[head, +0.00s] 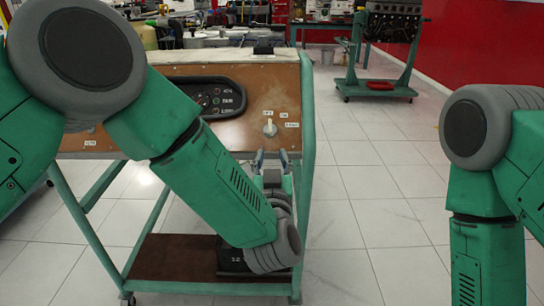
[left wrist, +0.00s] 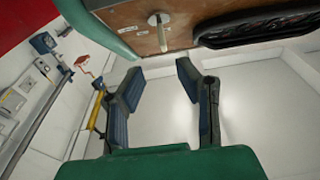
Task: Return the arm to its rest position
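My left arm reaches from the upper left of the head view down across the engine trainer. Its gripper (head: 271,157) is in front of the wooden panel, below a pale knob (head: 270,128). In the left wrist view the two fingers of the left gripper (left wrist: 158,75) stand apart with nothing between them. The knob (left wrist: 160,22) shows beyond the fingertips, apart from them. My right arm hangs at the right edge of the head view; its gripper is outside the frame.
The trainer's wooden panel (head: 235,135) sits on a green wheeled frame with a brown lower shelf (head: 170,258). A black instrument cluster (head: 214,97) is set in the panel. An engine stand (head: 378,85) is at the back right. The tiled floor between is clear.

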